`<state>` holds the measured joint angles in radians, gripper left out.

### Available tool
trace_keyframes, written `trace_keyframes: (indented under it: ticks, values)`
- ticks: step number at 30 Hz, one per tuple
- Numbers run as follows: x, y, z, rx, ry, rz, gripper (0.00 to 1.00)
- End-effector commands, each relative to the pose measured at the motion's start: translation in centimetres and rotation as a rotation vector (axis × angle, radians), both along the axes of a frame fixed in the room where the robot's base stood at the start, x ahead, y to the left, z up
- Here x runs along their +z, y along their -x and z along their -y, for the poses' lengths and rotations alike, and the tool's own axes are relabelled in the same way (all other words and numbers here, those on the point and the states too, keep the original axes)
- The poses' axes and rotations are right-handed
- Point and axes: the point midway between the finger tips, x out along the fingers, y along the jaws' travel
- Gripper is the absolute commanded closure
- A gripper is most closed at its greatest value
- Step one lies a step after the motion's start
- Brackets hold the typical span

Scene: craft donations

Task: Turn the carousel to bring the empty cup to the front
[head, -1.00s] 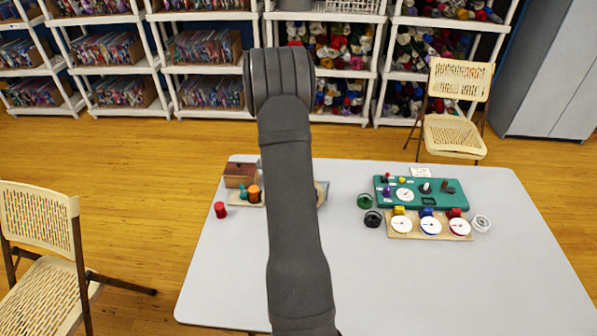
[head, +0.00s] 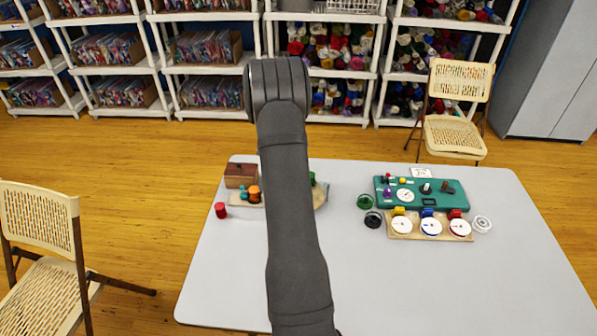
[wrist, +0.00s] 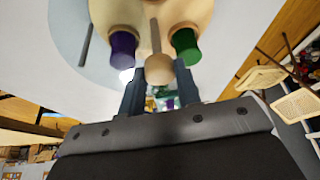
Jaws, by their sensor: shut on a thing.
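In the wrist view, a round carousel disc (wrist: 205,10) fills the top, wooden with a pale blue part. A purple cup (wrist: 122,48) and a green cup (wrist: 186,46) stand on it. A handle with a round wooden knob (wrist: 158,70) lies between them. My gripper (wrist: 160,84) is shut on this knob. In the head view my arm hides most of the carousel and my gripper. A wooden edge of the disc (head: 321,193) and a green cup (head: 312,179) show right of the arm. I cannot see inside the cups.
Left of the arm are a brown box (head: 240,174), orange and teal pieces (head: 253,192) and a red cylinder (head: 220,210). On the right are a green panel (head: 465,198), a board with dials (head: 415,234), and green and black round things (head: 364,201). The table's front is clear.

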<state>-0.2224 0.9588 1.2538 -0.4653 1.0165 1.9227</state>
Motion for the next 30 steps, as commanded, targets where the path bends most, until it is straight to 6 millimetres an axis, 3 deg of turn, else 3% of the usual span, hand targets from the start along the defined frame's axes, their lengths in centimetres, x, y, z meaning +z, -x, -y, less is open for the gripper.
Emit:
trace_keyframes:
  ticks: [30]
  values:
    - [-0.01,-0.37,-0.04,-0.508,-0.001,0.0,1.0]
